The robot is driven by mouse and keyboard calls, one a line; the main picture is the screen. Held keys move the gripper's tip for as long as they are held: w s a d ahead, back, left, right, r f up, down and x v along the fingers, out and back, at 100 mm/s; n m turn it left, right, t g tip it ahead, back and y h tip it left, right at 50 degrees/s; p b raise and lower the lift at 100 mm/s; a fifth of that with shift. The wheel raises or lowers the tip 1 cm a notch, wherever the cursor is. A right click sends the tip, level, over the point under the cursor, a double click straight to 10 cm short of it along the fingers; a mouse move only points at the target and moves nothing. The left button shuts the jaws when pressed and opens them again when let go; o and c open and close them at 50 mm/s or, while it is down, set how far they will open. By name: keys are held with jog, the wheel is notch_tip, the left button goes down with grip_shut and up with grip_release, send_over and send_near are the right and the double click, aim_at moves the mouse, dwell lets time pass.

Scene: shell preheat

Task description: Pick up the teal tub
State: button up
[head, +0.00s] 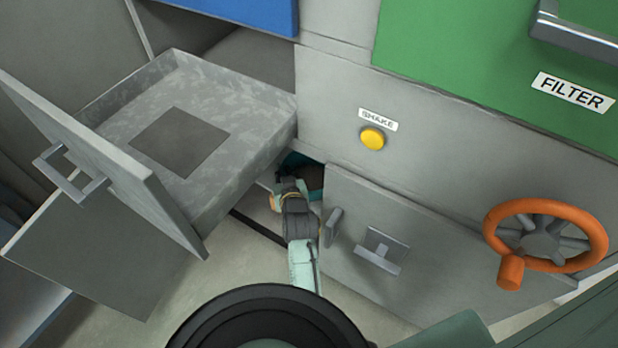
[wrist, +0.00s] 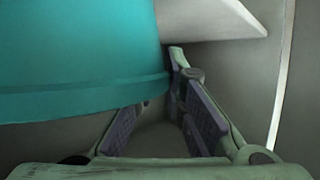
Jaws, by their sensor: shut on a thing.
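The teal tub (wrist: 80,50) fills the upper left of the wrist view, with its rim running across above my gripper (wrist: 165,88). My gripper is shut on the tub at its right end. The right finger shows along the tub's edge, and the left finger's tip is hidden by the tub. In the head view a small part of the teal tub (head: 296,158) shows in the dark opening below the cabinet front. My arm reaches into that opening, and my fingertips cannot be made out there.
A grey drawer (head: 240,100) stands pulled out above left of my arm. A lower door (head: 420,245) with a handle (head: 380,252) is right of the opening. A yellow button (head: 372,139), an orange handwheel (head: 590,225) and a green FILTER panel (head: 470,60) are farther right.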

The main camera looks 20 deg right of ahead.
grip_shut()
jog(key=shift+r, duration=0.15)
dwell(0.5)
